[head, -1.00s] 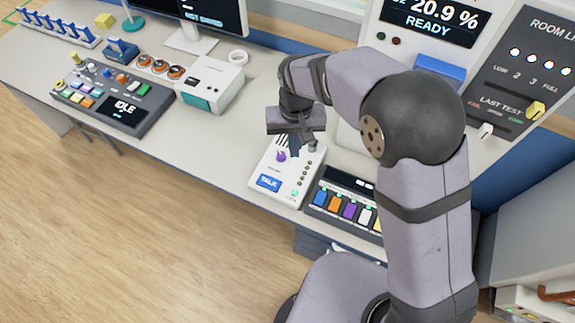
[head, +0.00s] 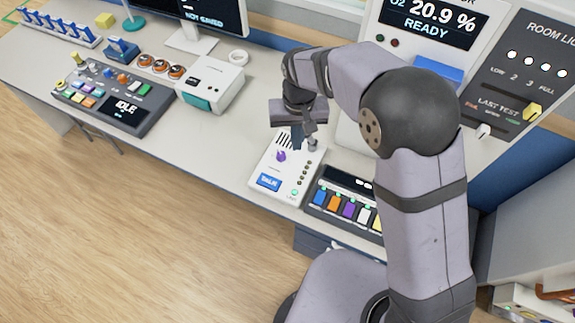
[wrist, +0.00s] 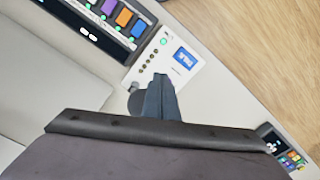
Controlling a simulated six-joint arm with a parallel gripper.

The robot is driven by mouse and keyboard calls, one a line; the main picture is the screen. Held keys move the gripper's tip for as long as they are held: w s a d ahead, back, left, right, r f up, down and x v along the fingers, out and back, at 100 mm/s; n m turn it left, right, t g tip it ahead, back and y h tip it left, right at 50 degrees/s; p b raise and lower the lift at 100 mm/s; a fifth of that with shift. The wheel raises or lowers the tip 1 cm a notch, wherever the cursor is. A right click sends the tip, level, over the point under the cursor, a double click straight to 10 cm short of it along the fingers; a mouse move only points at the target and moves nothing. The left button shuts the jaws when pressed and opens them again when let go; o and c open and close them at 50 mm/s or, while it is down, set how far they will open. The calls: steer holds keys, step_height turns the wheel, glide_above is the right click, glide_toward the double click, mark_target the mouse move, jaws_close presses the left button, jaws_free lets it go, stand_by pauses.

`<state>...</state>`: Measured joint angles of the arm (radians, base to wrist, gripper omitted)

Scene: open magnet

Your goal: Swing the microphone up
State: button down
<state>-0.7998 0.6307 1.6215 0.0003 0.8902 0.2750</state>
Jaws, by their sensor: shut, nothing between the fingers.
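A white intercom box (head: 270,165) with a blue TALK button (head: 268,181) and a purple knob (head: 281,156) lies on the desk. A small grey part, which looks like the microphone (head: 313,144), is at its far right corner. It also shows in the wrist view (wrist: 134,101), partly hidden by my fingers. My gripper (head: 297,144) is shut and empty, pointing down over the far end of the box, just left of the grey part. In the wrist view my gripper (wrist: 158,84) overlaps that part's edge. I cannot tell whether they touch.
A panel with coloured buttons (head: 348,208) sits right of the box. A white device with a teal front (head: 210,86) and a dark console (head: 115,98) stand to the left. An oxygen display unit (head: 428,20) rises behind my arm.

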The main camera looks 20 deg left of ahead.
steer(key=shift+w+r+p, duration=0.25)
steer(key=shift+w+p, duration=0.1)
steer(key=shift+w, duration=0.35)
steer(key=shift+w+r+p, duration=0.2)
steer(key=shift+w+p, duration=0.1)
steer(key=shift+w, duration=0.35)
steer(key=shift+w+r+p, duration=0.25)
steer(key=shift+w+p, duration=0.1)
steer(key=shift+w, duration=0.45)
steer(key=shift+w+r, duration=0.1)
steer(key=shift+w+r+p, duration=0.15)
steer(key=shift+w+p, duration=0.7)
steer(key=shift+w, duration=1)
steer(key=shift+s, duration=1.3)
step_height(320, 180, up, 6)
steer(key=p, duration=0.3)
steer(key=shift+f+p, duration=0.25)
steer(key=shift+p, duration=0.15)
steer(key=shift+r, duration=2.25)
